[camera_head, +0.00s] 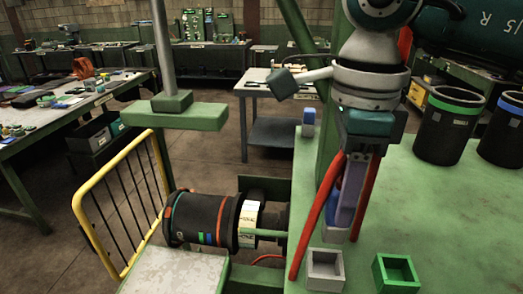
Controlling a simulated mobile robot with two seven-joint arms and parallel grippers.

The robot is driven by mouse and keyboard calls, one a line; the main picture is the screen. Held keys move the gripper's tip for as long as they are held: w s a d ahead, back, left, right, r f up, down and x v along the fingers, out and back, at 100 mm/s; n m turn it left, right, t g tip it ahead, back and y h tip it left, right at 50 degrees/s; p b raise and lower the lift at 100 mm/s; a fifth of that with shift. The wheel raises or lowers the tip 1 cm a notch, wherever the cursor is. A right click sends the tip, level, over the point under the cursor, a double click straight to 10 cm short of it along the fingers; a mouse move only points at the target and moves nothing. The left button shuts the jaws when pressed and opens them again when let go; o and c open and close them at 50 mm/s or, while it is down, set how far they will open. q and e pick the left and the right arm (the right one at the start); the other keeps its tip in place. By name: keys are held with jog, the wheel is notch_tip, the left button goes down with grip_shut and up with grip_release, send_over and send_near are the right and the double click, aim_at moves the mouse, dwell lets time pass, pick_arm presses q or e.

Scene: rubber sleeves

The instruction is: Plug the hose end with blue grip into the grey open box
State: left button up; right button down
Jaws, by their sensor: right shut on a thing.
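My right gripper (347,205) points down over the green table at the right of the head view. It is shut on the blue grip (333,203), which is partly hidden by the fingers. A red hose (315,222) runs down along the left of the gripper, and another red length (367,195) runs down on its right. The grey open box (325,272) stands on the table's near edge, below the gripper in the picture. Its inside looks empty. I cannot tell the exact height of the grip over the table. My left gripper is out of view.
A green open box (396,274) stands right of the grey one. Black cylinders with a green band (454,95) and a blue band (513,105) stand at the right. A small grey block with blue (308,122) is at the table's far left. A black drum (203,218) lies left.

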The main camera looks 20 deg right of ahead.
aim_at(332, 241)
jog(key=shift+f+b, duration=1.1)
jog(key=shift+f, duration=0.65)
jog(key=shift+f+b, duration=2.55)
jog(key=shift+f, duration=0.1)
jog(key=shift+c, duration=1.8)
grip_release()
